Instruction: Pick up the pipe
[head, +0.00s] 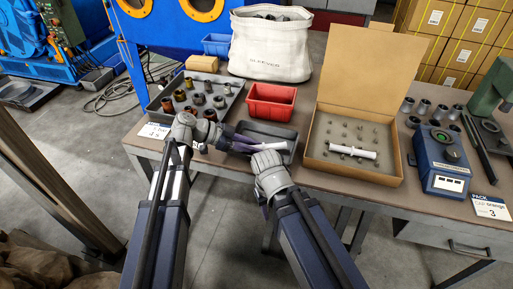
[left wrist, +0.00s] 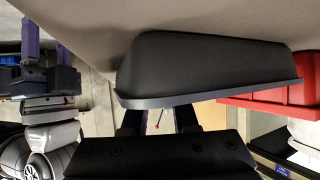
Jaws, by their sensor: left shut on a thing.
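A white pipe (head: 269,146) lies at the dark grey tray (head: 252,126) near the table's front edge. A similar white pipe (head: 352,151) lies in the open cardboard box (head: 392,180). My left gripper (head: 244,144) reaches in from the left and is shut on the pipe at the tray. In the left wrist view the tray's wall (left wrist: 205,65) hides the fingertips. My right gripper (left wrist: 46,48) shows at the left of that view, its two fingers apart and empty. In the head view my right forearm and wrist hide it.
A red bin (head: 271,100) stands just behind the tray. A flat tray (head: 157,103) with several fittings lies left, and a white sack (head: 269,54) stands behind. A blue device (head: 440,160) is at the right. The cardboard box has several small fittings inside.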

